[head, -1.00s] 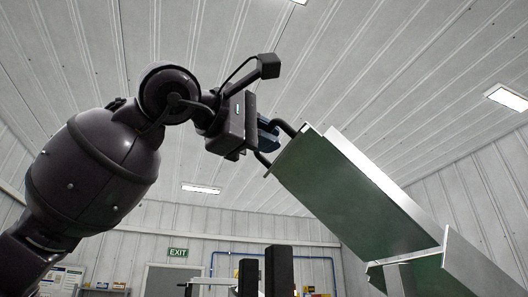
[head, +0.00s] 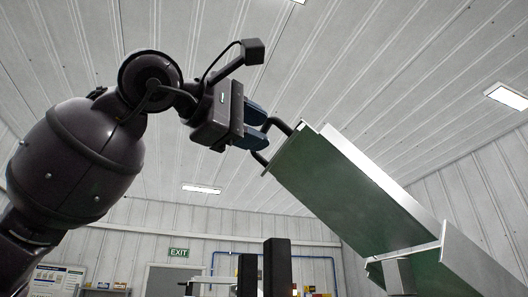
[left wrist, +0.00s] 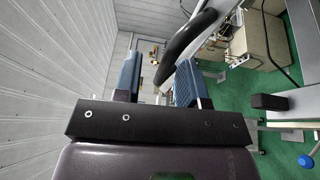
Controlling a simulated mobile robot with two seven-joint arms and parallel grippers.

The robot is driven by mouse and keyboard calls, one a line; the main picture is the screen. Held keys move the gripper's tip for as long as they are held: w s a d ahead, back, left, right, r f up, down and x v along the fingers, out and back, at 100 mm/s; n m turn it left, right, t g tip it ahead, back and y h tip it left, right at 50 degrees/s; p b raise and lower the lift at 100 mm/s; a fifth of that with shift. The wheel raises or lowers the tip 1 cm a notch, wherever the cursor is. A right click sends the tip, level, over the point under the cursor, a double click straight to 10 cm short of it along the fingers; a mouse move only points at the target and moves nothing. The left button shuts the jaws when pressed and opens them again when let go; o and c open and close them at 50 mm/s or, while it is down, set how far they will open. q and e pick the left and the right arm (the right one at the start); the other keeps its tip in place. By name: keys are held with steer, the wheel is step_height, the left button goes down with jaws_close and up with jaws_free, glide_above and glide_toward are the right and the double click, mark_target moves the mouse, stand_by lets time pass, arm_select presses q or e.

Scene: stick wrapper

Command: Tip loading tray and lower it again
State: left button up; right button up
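The loading tray (head: 345,190) is a long green panel with pale metal edges in the head view. It is tilted steeply, its handle end high at the left and its other end low at the right. A black bent handle (head: 282,125) sticks out of the raised end. My left gripper (head: 262,127) is at this handle, its blue fingers spread. In the left wrist view the fingers (left wrist: 158,82) stand apart, with the black handle (left wrist: 188,40) between or just beyond their tips. I see no grip on it. My right gripper is not in view.
Two black upright blocks (head: 277,268) stand low in the middle of the head view. A grey post (head: 397,276) is by the tray's low end. In the left wrist view, beige boxes (left wrist: 258,38) and a blue round object (left wrist: 305,161) lie over green floor.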

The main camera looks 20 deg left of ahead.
arm_select(q)
steer(key=b+v, duration=0.1)
steer(key=v, duration=0.7)
steer(key=shift+s+a+b, duration=0.25)
steer(key=shift+a+b, duration=0.05)
stand_by(0.3)
stand_by(1.1)
